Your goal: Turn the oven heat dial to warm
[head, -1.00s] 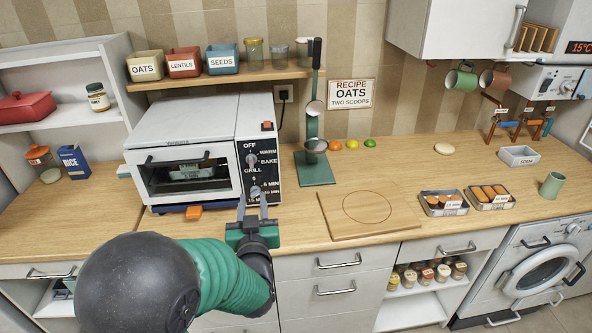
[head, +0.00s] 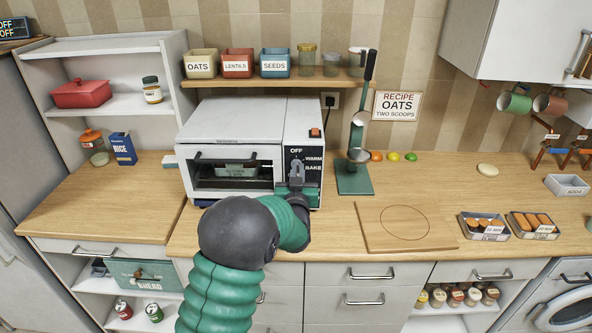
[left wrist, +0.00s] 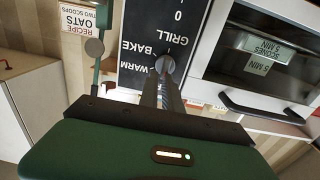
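The oven (head: 232,122) is a white countertop unit with a black control panel at its right side. The heat dial (head: 294,168) is the upper grey knob, among the labels OFF, WARM and BAKE; its pointer direction is too small to tell. My left gripper (head: 296,183) is in front of the panel at this dial. In the left wrist view, which is upside down, the two fingers (left wrist: 161,88) reach up to the heat dial (left wrist: 165,64); whether they press on it cannot be told. GRILL shows beyond it. The lower dial is hidden in the head view. My right gripper is out of view.
A shelf with bins (head: 237,62) hangs above the oven. A green scoop stand (head: 355,178) stands close to the oven's right. A wooden board (head: 404,228) lies on the counter further right. The oven door (head: 236,170) is shut, its handle left of the panel.

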